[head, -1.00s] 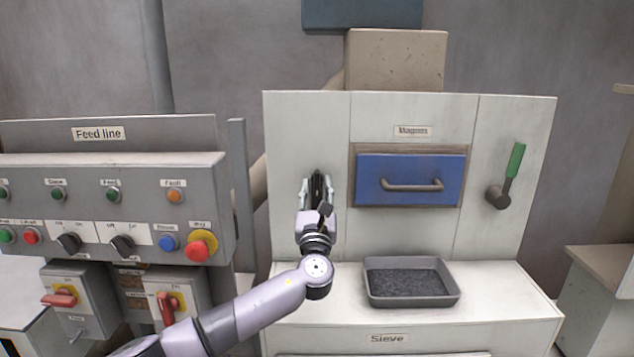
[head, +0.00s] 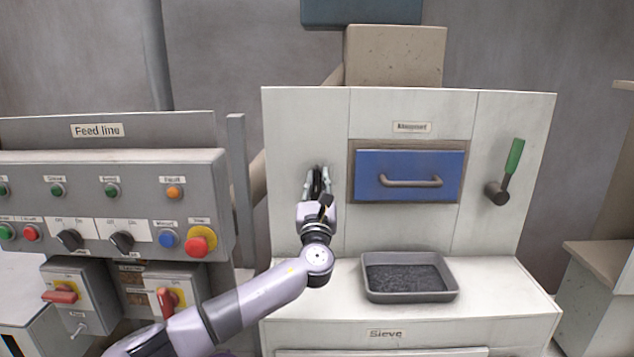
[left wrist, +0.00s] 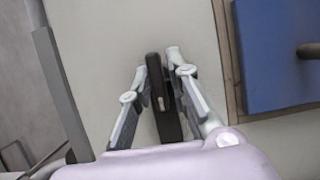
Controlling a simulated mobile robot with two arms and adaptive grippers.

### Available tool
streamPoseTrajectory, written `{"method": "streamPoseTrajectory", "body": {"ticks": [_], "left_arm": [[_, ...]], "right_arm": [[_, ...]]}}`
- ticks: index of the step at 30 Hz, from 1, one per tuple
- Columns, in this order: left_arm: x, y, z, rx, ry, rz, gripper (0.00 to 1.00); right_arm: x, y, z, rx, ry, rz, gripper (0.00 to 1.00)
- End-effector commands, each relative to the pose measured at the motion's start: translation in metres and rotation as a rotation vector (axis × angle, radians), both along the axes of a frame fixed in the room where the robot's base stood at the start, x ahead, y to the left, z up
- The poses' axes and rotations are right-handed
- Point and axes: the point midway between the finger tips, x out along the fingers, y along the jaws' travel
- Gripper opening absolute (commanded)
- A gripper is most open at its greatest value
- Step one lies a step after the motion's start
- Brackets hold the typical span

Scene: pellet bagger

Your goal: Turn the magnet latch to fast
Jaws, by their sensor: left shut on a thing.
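The magnet latch is a black bar-shaped handle (left wrist: 164,100) on the pale panel, left of the blue magnet drawer (head: 409,176). In the left wrist view it stands roughly upright between my fingers, slightly tilted. My left gripper (head: 318,180) is shut on it, with one finger on each side. In the head view the gripper and wrist cover most of the latch, and no position marks can be read. The blue drawer sits in its frame, with a grey bar handle. My right gripper is in neither view.
A green-handled lever (head: 514,158) is on the panel's right side. A grey tray of dark pellets (head: 366,290) stands on the ledge below the drawer. The Feed line control panel (head: 110,180) and a grey post (head: 237,185) are to the left of my gripper.

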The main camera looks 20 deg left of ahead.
Motion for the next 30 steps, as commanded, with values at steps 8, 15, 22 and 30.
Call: {"method": "streamPoseTrajectory", "body": {"ticks": [8, 15, 22, 30], "left_arm": [[0.000, 0.004, 0.000, -0.006, -0.002, 0.009, 0.00], [0.000, 0.004, -0.003, -0.073, -0.021, 0.011, 0.00], [0.000, 0.004, -0.006, -0.231, -0.066, 0.011, 0.00], [0.000, 0.004, -0.006, -0.477, -0.134, 0.012, 0.00]], "right_arm": [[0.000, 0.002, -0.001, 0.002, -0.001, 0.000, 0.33], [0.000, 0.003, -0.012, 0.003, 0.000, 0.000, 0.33], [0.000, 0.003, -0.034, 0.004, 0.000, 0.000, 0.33], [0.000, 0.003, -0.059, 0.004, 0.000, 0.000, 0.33]]}}
